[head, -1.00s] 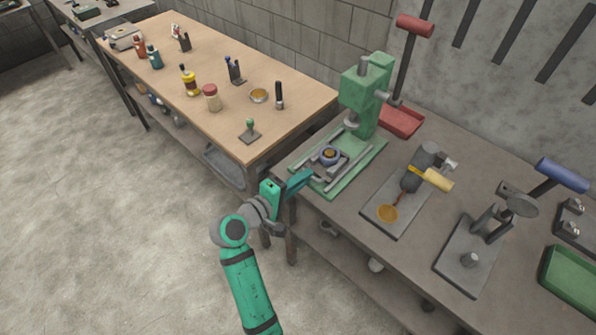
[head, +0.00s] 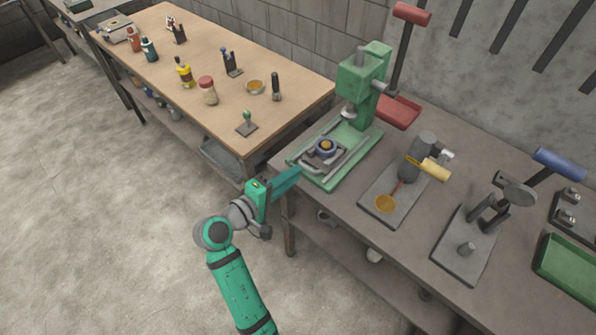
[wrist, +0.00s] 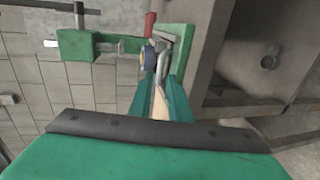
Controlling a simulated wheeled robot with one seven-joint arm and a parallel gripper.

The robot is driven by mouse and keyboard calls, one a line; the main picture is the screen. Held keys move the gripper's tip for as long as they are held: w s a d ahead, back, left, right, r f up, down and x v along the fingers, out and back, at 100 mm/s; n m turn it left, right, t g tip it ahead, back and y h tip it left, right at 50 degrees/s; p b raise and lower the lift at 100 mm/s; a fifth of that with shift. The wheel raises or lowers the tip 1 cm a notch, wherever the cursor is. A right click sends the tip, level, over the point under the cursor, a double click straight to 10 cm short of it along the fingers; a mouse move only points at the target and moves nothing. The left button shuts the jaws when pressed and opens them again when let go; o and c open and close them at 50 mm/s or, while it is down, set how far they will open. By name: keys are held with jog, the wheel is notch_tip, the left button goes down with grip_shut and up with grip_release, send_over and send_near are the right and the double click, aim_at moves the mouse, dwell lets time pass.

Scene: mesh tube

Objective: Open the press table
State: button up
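The green press (head: 362,88) stands at the back left corner of the grey workbench. Its grey sliding table (head: 322,160) lies on the green base and carries a round part with a blue ring (head: 326,147). My gripper (head: 298,171) is just off the front left end of the base, pointing at the press table. In the wrist view the two teal fingers (wrist: 160,98) are apart, with a gap between them. A grey loop-shaped handle (wrist: 161,63) shows just beyond the fingertips. I cannot tell whether the fingers touch it.
The grey workbench (head: 345,232) also holds a plate with a yellow-handled tool (head: 432,170), another hand press (head: 468,248) and a green tray (head: 568,268). A wooden table (head: 205,120) with bottles stands to the left. The floor (head: 90,220) before both is clear.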

jog(key=v, duration=0.7)
dwell(0.4)
jog(key=s+d+f+n+t+y, duration=0.1)
jog(key=s+f+y, duration=0.35)
jog(key=f, duration=0.45)
jog(key=s+d+f+t+y, duration=0.1)
jog(key=s+f+y, duration=0.4)
jog(key=f, duration=0.4)
jog(key=s+r+m+t, duration=0.1)
jog(key=s+r+m, duration=0.2)
jog(key=s, duration=0.4)
jog(key=s+d+r+m+y, duration=0.1)
jog(key=s+r+m, duration=0.2)
jog(key=s, duration=0.4)
jog(key=s+d+r+m+t, duration=0.1)
jog(key=s+r+m, duration=0.2)
jog(key=s, duration=0.5)
jog(key=shift+m+t, duration=0.3)
jog(key=shift+m, duration=0.1)
